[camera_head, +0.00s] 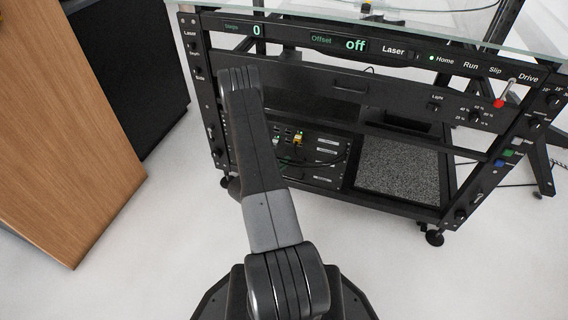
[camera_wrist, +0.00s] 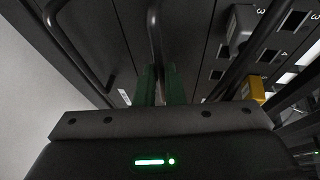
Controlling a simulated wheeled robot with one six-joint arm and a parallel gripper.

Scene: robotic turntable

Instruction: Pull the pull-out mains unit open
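The pull-out mains unit (camera_head: 325,158) is a black panel with sockets low in the turntable frame, partly hidden by my arm. Its front also fills the upper wrist view, with numbered sockets (camera_wrist: 268,55) at the right. A dark bar handle (camera_wrist: 154,35) stands out from this front at the middle. My gripper (camera_wrist: 160,85) has two green fingers close together, one on each side of the bar, with little gap showing. It looks shut on the handle. The unit appears in line with the frame.
A yellow plug (camera_wrist: 257,90) sits in the panel right of my gripper, also visible in the head view (camera_head: 298,140). A second bar handle (camera_wrist: 75,45) is to the left. A wooden cabinet (camera_head: 70,130) stands at the left. The pale floor (camera_head: 130,240) in front is clear.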

